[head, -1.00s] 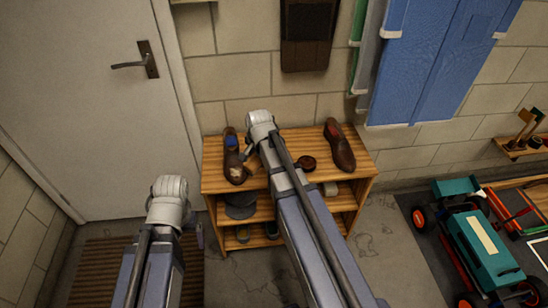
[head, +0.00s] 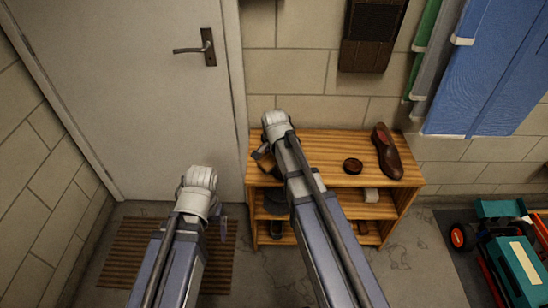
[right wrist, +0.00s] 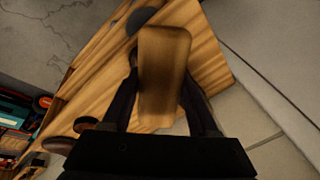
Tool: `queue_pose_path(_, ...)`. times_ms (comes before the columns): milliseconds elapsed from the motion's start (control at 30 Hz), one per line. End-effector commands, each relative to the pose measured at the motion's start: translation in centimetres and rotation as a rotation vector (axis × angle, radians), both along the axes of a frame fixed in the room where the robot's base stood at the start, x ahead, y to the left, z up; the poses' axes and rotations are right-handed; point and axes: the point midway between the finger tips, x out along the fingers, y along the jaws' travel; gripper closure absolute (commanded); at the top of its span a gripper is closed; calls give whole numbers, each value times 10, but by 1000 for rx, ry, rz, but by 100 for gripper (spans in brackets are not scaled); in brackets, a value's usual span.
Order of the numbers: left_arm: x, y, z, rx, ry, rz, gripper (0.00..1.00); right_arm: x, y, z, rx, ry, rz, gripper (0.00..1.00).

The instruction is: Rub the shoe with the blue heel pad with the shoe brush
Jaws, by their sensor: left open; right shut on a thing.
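The shoe brush (right wrist: 163,75), a brown block, is clasped between the fingers of my right gripper (right wrist: 165,112) in the right wrist view. In the head view, my right gripper (head: 277,122) is over the left end of the wooden shoe rack. A brown piece just left of it looks like the brush (head: 263,161). The shoe with the blue heel pad is hidden from the head view behind my right gripper and arm, so I cannot tell whether the brush touches it. My left gripper (head: 200,180) is open and empty in front of the door, left of the rack.
A doormat (head: 130,252) lies before the door (head: 130,90).

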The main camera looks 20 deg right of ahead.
Motion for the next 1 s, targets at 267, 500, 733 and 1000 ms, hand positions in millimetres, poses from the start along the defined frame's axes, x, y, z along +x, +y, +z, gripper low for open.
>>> queue_pose_path(267,0,0,-31,0,0,0,10,9,-2,-31,0,0,0,85)
queue_pose_path(500,0,0,-46,0,0,0,10,14,-3,-46,0,0,0,85)
queue_pose_path(733,0,0,-45,0,0,0,10,14,-3,-45,0,0,0,85)
queue_pose_path(1000,0,0,-45,0,0,0,10,14,-3,-45,0,0,0,85)
